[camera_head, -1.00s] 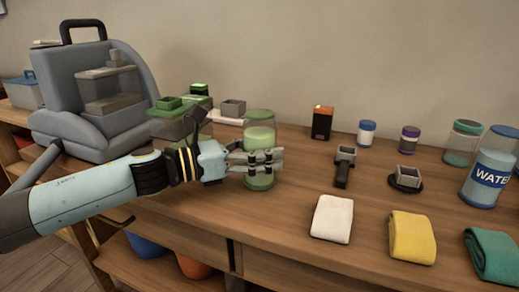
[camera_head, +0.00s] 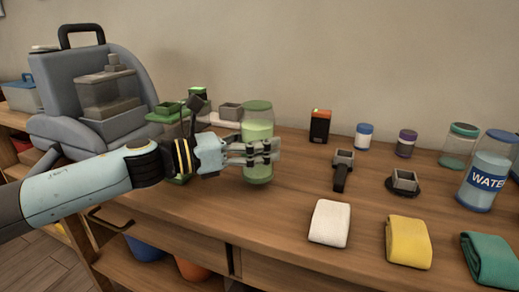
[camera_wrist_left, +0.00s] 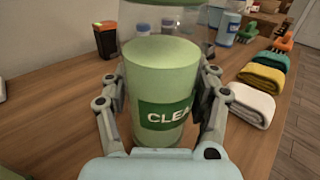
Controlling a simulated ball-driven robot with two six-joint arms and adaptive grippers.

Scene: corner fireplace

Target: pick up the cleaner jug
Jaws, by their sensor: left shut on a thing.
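The cleaner jug (camera_head: 257,130) is a clear cylinder with a green lid and pale green liquid. It stands upright over the left-middle of the wooden counter. In the left wrist view the jug (camera_wrist_left: 165,80) fills the middle, and its green label reads "CLEA", the rest hidden by a finger. My left gripper (camera_head: 272,151) is shut on the jug, its fingers around the lower half on both sides. In the head view the fingers cover part of the jug's front. Whether its base clears the counter is hard to tell. My right gripper is not in view.
A grey machine (camera_head: 95,95) stands at the left. To the right are small jars, a water jar (camera_head: 487,180) and folded white (camera_head: 329,222), yellow (camera_head: 408,242) and green cloths.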

